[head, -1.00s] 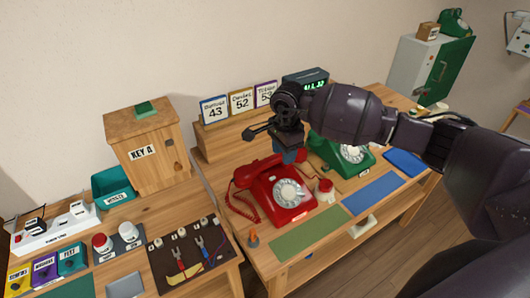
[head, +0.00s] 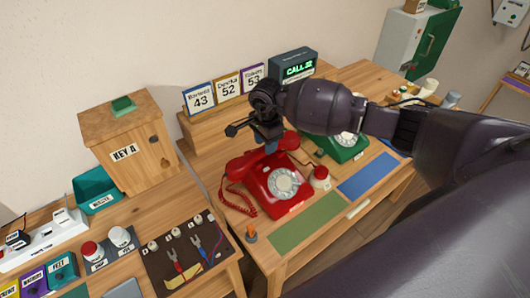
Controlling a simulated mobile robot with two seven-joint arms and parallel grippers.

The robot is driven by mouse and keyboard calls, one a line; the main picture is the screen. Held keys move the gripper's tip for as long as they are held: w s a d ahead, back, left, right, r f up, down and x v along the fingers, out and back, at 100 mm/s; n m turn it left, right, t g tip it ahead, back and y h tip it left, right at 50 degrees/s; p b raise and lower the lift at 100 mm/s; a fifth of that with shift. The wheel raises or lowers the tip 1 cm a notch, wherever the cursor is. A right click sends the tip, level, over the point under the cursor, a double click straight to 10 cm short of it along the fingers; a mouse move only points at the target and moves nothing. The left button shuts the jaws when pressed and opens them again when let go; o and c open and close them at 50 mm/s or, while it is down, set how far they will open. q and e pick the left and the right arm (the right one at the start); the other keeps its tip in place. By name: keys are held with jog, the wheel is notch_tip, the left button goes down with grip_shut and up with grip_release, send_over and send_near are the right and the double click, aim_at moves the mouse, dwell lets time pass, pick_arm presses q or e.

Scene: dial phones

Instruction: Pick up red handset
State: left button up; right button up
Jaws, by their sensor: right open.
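A red dial phone (head: 276,183) stands on the wooden table, with its red handset (head: 262,155) resting across the top and a coiled cord hanging at its left. My right gripper (head: 268,146) is just above the handset, pointing down, with its jaws open. The gripper body hides part of the handset, so I cannot tell whether the fingers touch it. My left gripper does not show.
A green phone (head: 345,148) stands behind my right arm. Number cards (head: 228,90) and a display reading "CALL 52" (head: 299,69) stand at the back. Green (head: 308,222) and blue (head: 368,177) mats lie in front. A wooden box (head: 130,145) is at left.

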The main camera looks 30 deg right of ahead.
jog(key=shift+w+f+p, duration=0.1)
jog(key=shift+f+p, duration=0.25)
jog(key=shift+f, duration=2)
jog(key=shift+c, duration=0.3)
